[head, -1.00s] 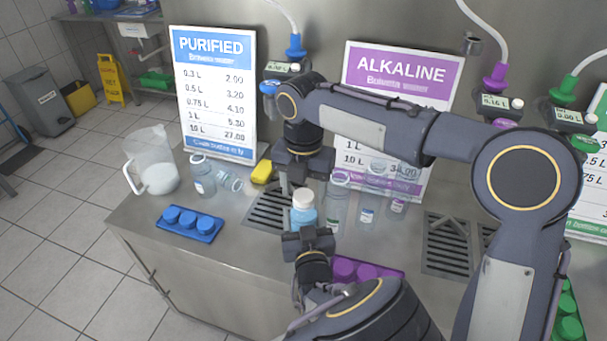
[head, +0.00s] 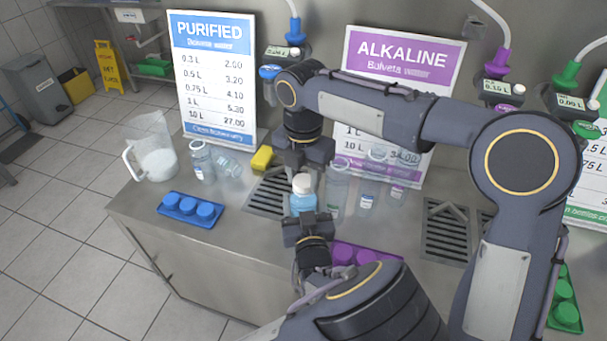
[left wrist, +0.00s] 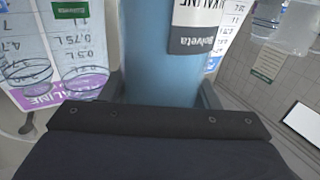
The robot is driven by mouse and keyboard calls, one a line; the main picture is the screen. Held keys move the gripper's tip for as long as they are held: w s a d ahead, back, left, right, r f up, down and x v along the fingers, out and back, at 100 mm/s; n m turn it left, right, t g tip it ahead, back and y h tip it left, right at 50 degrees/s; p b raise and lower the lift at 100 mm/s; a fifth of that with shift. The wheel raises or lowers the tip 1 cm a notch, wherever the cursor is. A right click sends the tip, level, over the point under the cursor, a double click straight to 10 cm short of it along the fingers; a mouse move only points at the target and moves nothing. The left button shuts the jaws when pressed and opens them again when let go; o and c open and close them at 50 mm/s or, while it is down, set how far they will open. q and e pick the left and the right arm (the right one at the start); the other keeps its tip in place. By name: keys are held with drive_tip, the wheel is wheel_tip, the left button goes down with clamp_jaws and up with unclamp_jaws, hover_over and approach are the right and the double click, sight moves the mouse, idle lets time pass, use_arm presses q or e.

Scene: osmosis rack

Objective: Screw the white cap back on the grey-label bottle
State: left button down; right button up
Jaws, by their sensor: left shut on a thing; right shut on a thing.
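The grey-label bottle (head: 303,204), clear with blue content, stands upright above the counter by the drip grate. My left gripper (head: 307,220) is shut on its lower body from the front. In the left wrist view the bottle (left wrist: 160,60) fills the middle between the fingers, with a white and dark grey label. The white cap (head: 303,184) sits at the top of the bottle. My right gripper (head: 303,168) comes from above and is shut on the cap. Its fingers are partly hidden, and I cannot tell how tight the cap sits on the thread.
Clear bottles (head: 337,190) stand close on the right. A blue-cap tray (head: 190,208) is at the front left; a purple-cap tray (head: 352,253) lies partly behind my left arm.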

drive_tip(key=m, duration=1)
drive_tip(key=shift+m, duration=0.4)
drive_tip(key=m, duration=0.2)
drive_tip(key=shift+m, duration=0.3)
drive_tip(key=m, duration=0.7)
drive_tip(key=shift+m, duration=0.4)
drive_tip(key=m, duration=1)
drive_tip(key=shift+m, duration=0.4)
drive_tip(key=m, duration=0.3)
drive_tip(key=o, duration=1.1)
drive_tip(key=shift+f, duration=0.1)
